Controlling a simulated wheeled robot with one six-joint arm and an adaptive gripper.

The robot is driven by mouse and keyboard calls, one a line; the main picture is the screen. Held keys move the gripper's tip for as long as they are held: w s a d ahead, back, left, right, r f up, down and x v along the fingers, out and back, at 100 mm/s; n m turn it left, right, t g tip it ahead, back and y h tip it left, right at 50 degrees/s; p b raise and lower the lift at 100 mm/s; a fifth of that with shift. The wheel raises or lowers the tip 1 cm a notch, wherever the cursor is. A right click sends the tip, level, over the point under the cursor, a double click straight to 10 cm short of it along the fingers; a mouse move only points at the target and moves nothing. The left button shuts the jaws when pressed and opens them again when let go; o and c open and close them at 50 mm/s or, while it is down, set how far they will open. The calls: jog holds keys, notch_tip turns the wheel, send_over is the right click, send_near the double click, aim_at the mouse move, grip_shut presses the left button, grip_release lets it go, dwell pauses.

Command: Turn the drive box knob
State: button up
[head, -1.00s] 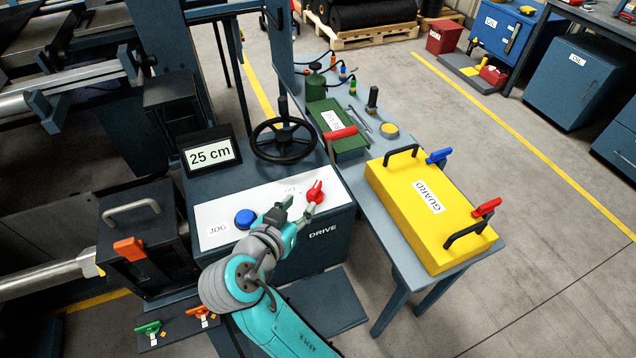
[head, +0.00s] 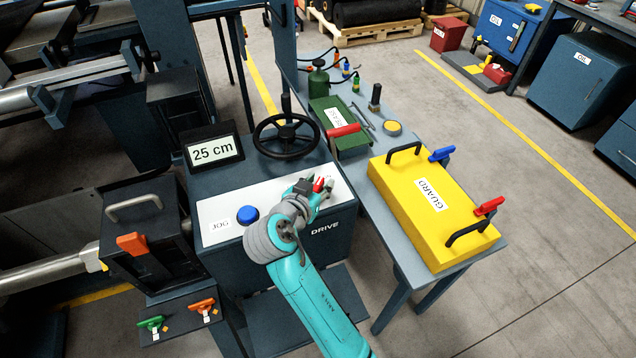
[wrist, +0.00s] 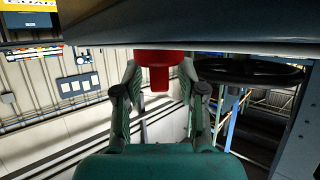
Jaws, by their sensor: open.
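The drive box (head: 280,263) is a dark cabinet with a white top panel (head: 216,211) and the label DRIVE on its front. Its red knob (head: 319,184) is at the right end of the panel, partly hidden by my gripper (head: 322,188) in the head view. In the wrist view the red knob (wrist: 159,70) shows at the top centre, between the two fingers of my gripper (wrist: 160,80). The fingers are open, one on each side of the knob, with gaps visible. A blue JOG button (head: 247,215) sits left on the same panel.
A yellow guard (head: 405,190) lies on the bench to the right. A black box with an orange handle (head: 132,243) is at the left.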

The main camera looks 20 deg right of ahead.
jog(key=shift+c, duration=0.3)
grip_shut()
jog(key=n+t+y, duration=0.3)
jog(key=n+y, duration=0.1)
jog(key=shift+n+y, duration=0.3)
jog(key=n+t+y, duration=0.1)
jog(key=n+y, duration=0.3)
jog(key=y, duration=0.1)
jog(key=shift+n, duration=0.4)
jog(key=n+y, duration=0.2)
jog(key=y, duration=0.1)
jog(key=n+g+y, duration=0.1)
jog(key=n+y, duration=0.1)
jog(key=y, duration=0.1)
jog(key=shift+w+a+n, duration=0.1)
jog(key=shift+a+n, duration=0.05)
jog(key=shift+n, duration=0.25)
jog(key=shift+a+n+g+y, duration=0.2)
jog(key=shift+n+g+y, duration=1.3)
jog(key=shift+n+y, duration=0.25)
jog(key=shift+n, duration=0.25)
